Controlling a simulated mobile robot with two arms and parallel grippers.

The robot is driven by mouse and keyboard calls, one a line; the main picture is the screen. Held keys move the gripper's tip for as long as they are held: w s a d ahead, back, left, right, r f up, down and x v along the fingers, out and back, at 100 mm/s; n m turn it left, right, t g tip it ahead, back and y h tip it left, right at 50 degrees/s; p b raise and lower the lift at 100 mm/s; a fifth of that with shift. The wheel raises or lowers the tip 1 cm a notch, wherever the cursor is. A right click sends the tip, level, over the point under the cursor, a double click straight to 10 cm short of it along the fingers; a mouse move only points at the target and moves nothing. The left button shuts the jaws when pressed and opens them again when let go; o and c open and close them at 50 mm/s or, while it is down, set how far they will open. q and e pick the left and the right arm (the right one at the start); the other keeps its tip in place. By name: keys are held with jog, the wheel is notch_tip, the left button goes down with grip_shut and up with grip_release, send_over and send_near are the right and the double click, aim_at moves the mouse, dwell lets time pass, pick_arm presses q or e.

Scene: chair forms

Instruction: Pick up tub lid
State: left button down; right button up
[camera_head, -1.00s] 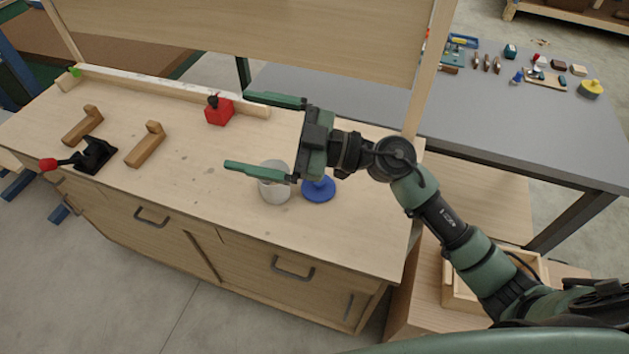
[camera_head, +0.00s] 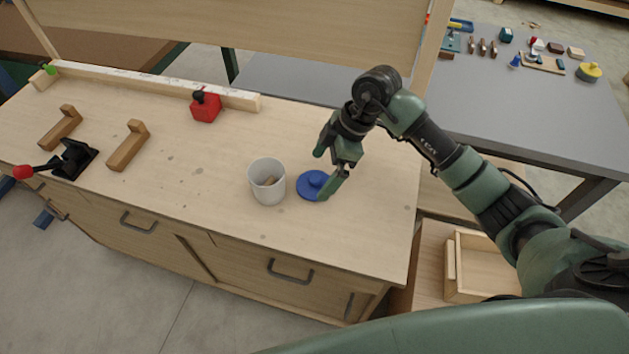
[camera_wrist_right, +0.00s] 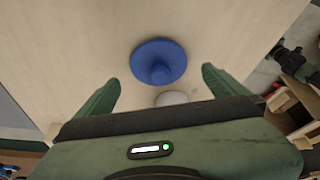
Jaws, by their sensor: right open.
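The tub lid is a round blue disc with a knob (camera_head: 311,186), lying on the wooden bench top. It also shows in the right wrist view (camera_wrist_right: 158,62), ahead of and between my fingers. The white tub (camera_head: 267,184) stands open just left of the lid, with something light brown inside. My right gripper (camera_head: 325,174) is open and empty, pointing down over the lid, with one finger covering part of the lid's right side in the head view. In the right wrist view, the open right gripper (camera_wrist_right: 160,90) has its fingers on either side. My left gripper is not in view.
A red block with a black knob (camera_head: 205,106) stands at the back of the bench (camera_head: 200,190). Two wooden angled pieces and a black clamp with a red handle (camera_head: 72,160) are on the left. A grey table (camera_head: 540,120) with small tools is beyond.

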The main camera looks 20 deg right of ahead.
aim_at(317, 178)
jog(key=shift+x, duration=1.75)
jog(key=c, duration=1.3)
